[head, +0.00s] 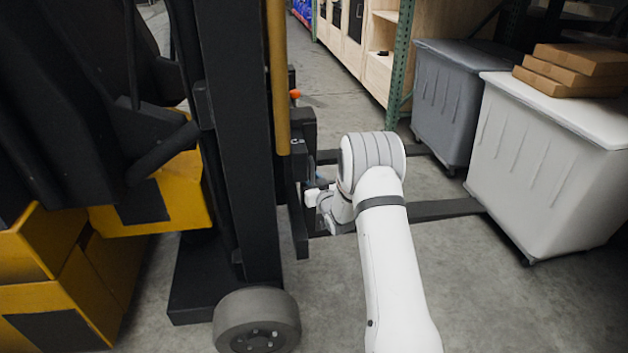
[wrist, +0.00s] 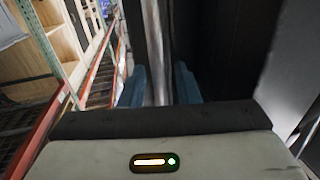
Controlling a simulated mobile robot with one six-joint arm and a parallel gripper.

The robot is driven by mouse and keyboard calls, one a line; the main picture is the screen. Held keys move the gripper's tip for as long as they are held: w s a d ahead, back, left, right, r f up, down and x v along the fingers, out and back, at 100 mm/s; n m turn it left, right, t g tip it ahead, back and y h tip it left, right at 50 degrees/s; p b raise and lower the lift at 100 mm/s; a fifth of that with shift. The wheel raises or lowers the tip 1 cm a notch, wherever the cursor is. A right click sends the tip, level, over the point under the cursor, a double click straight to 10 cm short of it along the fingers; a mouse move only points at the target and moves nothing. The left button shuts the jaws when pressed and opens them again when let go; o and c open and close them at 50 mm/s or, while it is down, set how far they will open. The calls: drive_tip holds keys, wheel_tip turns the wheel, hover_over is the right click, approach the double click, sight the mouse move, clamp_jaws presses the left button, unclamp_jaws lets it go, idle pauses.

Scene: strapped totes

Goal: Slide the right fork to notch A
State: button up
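The forklift's two dark forks reach to the right across the floor in the head view. The nearer fork (head: 445,209) ends close to the white tote, and the farther fork (head: 418,150) lies behind my arm. Their upright carriage (head: 298,200) is beside my gripper (head: 314,195), which is small and partly hidden there. In the wrist view my gripper's two blue fingers (wrist: 160,86) are apart. A pale upright bar (wrist: 155,45) shows between them; I cannot tell whether they touch it. No notch letters are readable.
The black mast (head: 240,130) and yellow forklift body (head: 150,205) fill the left. A white tote (head: 545,165) with cardboard boxes (head: 575,68) and a grey tote (head: 448,100) stand at the right. An orange knob (head: 295,93) is on the carriage. Floor is clear at lower right.

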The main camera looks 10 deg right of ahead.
clamp_jaws()
idle(0.5)
